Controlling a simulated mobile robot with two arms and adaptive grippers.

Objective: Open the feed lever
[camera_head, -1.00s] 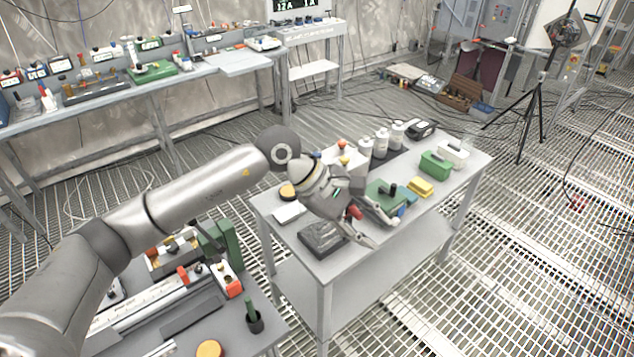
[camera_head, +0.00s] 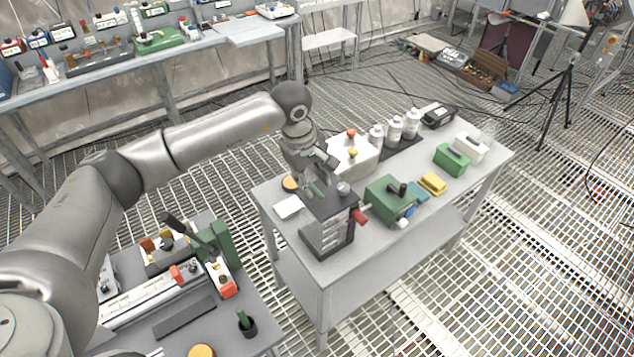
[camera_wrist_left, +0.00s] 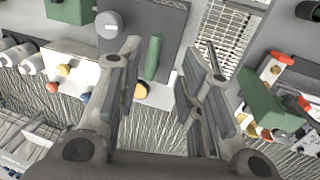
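I cannot tell for sure which part is the feed lever. A dark-topped device with a grey layered front (camera_head: 326,238) stands on the middle table, with a red knob (camera_head: 359,215) by its right side. In the left wrist view, its dark top (camera_wrist_left: 170,25) carries a grey knob (camera_wrist_left: 110,25) and an upright green bar (camera_wrist_left: 153,57). My left gripper (camera_head: 312,186) hangs over this device, pointing down. In the left wrist view its two fingers (camera_wrist_left: 168,62) are apart with nothing gripped; the green bar shows beyond the gap. My right gripper is out of view.
A green box device (camera_head: 390,198), a white box (camera_head: 352,158) and white bottles (camera_head: 395,131) stand close by on the middle table. The near bench (camera_head: 255,305) holds a machine with a black lever (camera_head: 182,226). Open grating floor (camera_head: 450,300) lies to the right.

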